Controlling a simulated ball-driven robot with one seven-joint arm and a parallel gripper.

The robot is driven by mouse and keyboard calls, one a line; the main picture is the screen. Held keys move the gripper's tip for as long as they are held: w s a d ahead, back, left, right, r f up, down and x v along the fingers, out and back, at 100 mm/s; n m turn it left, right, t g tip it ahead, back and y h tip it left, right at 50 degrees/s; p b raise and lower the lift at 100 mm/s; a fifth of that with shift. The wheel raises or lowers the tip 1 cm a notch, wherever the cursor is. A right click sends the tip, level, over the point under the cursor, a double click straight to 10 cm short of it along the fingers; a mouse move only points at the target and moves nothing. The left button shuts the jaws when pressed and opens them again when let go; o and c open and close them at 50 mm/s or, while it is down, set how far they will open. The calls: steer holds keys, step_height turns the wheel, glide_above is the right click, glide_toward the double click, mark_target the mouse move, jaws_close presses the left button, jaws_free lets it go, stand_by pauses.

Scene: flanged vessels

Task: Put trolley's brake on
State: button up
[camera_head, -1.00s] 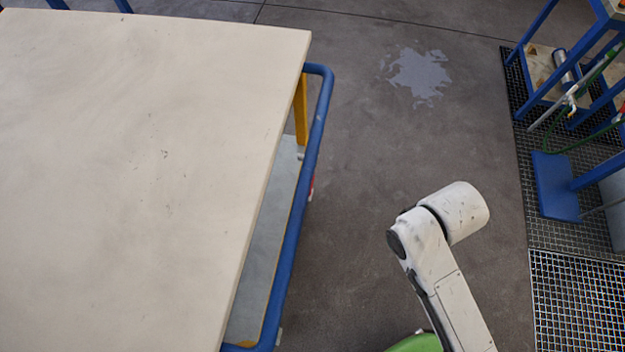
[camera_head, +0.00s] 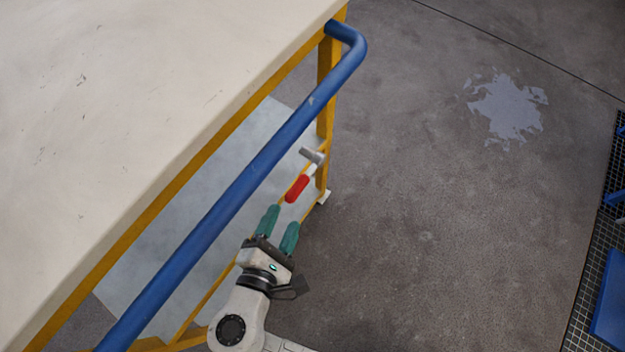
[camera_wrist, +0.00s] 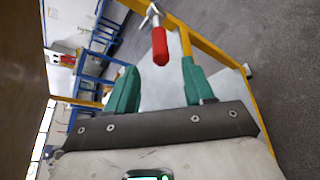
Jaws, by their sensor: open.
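The trolley has a pale top (camera_head: 150,90), a yellow frame (camera_head: 328,85) and a blue push bar (camera_head: 240,190). Its brake lever has a red grip (camera_head: 297,188) and a metal pivot at the yellow end frame, below the bar. My gripper (camera_head: 281,222) is open, with green fingers pointing toward the red grip, and it is just short of it. In the wrist view the red grip (camera_wrist: 160,47) shows beyond and between the two green fingers (camera_wrist: 158,85), closer to the right one. I see no contact.
The trolley's grey lower shelf (camera_head: 200,210) lies under the bar, left of my gripper. The floor to the right is clear, with a pale patch (camera_head: 508,108). A floor grating (camera_head: 590,270) runs along the right edge.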

mark_target(299, 185)
steer(key=x, duration=1)
steer(key=shift+w+d, duration=0.25)
jaws_close()
